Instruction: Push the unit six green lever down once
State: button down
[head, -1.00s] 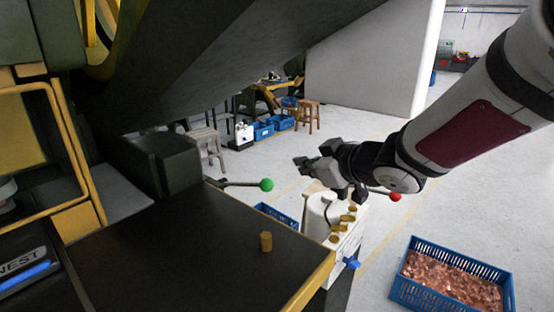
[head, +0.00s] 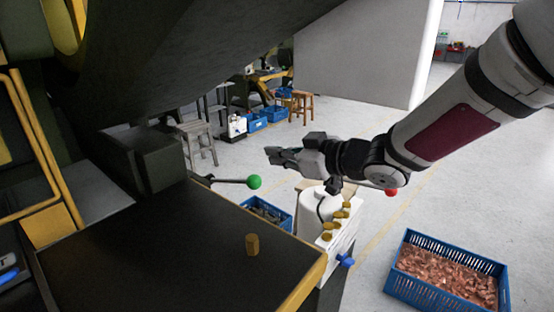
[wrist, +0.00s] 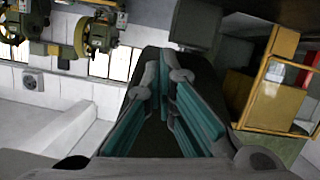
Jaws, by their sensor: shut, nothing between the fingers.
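The green lever (head: 254,182) is a dark rod with a green ball at its end. It sticks out to the right from the dark machine beside the black table top in the head view. My gripper (head: 270,156) is above and slightly right of the green ball in the picture, pointing left, with a visible gap between them. Its fingers are shut and empty. In the wrist view the teal-padded fingers (wrist: 182,95) show close up, and I cannot make out the green ball there.
A red ball (head: 391,192) shows just below my wrist. A white unit (head: 341,240) with brass knobs stands right of the black table top (head: 180,250). A blue crate of copper pieces (head: 400,290) sits on the floor at right. A dark machine body overhangs above left.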

jog(key=b, duration=0.2)
send_over(258, 181)
jog(key=f, duration=0.2)
jog(key=shift+s+a+f, duration=0.15)
jog(key=shift+a+f, duration=0.25)
jog(key=shift+d+f, duration=0.2)
jog(key=shift+f, duration=0.4)
jog(key=shift+d+f, duration=0.15)
jog(key=shift+f, duration=0.4)
jog(key=shift+f+b, duration=0.3)
jog(key=shift+f, duration=0.2)
